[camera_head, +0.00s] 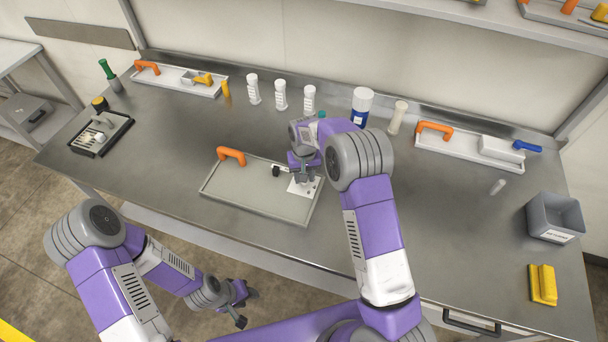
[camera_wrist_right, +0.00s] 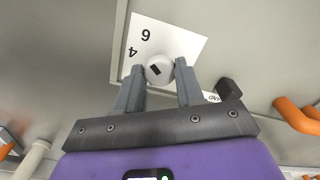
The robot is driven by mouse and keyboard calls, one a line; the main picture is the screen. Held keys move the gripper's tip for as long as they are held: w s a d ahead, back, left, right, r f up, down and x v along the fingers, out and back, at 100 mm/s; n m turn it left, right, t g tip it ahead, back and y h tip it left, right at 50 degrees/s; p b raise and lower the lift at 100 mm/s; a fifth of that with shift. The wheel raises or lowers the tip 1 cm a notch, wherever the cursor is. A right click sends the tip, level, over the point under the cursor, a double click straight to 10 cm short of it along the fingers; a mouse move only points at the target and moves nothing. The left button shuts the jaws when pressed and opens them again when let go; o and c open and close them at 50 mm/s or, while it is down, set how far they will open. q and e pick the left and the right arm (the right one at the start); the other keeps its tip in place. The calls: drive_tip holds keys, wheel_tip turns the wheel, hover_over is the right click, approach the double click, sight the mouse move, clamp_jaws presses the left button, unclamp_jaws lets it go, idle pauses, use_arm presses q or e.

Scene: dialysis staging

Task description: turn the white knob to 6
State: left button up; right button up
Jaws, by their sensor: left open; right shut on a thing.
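The white knob (camera_wrist_right: 159,68) sits on a white dial card (camera_wrist_right: 185,42) printed with a 6 and a 4. The knob carries a short black mark; I cannot tell which number it points to. My right gripper (camera_wrist_right: 160,82) has one finger on each side of the knob and is shut on it. In the head view the card (camera_head: 311,188) lies at the right end of a grey panel (camera_head: 255,203), and my right gripper (camera_head: 303,179) hides the knob. My left gripper (camera_head: 243,305) is open and empty, off the table's front edge.
An orange handle (camera_head: 232,155) and a small black part (camera_head: 276,171) are on the same panel. White bottles (camera_head: 281,95), a blue-labelled jar (camera_head: 361,106) and a tray (camera_head: 460,147) stand behind. A grey bin (camera_head: 555,217) and yellow block (camera_head: 543,284) are at right.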

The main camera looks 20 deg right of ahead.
drive_tip(key=shift+m, duration=0.7)
drive_tip(key=o, duration=1)
drive_tip(key=shift+o, duration=0.2)
wheel_tip(320, 180, up, 8)
drive_tip(key=shift+f+p, duration=0.2)
drive_tip(key=shift+p, duration=0.35)
